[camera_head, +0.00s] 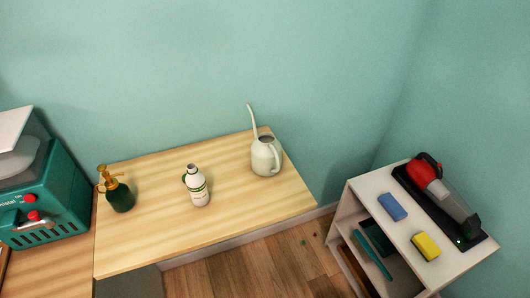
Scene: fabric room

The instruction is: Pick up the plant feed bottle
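The plant feed bottle is most likely the white bottle (197,187) with a green band and a dark cap or opening. It stands in the middle of the wooden table (235,215). A dark green spray bottle (119,195) with a gold pump top stands to its left. A pale watering can (265,157) with a long thin spout stands to its right, near the back edge. Neither of my grippers is in view.
A teal machine (62,205) with red knobs stands at the far left. A white shelf unit (360,188) at the right holds a red handheld vacuum (427,172), a blue sponge (392,206) and a yellow sponge (426,246). The table's front part is clear.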

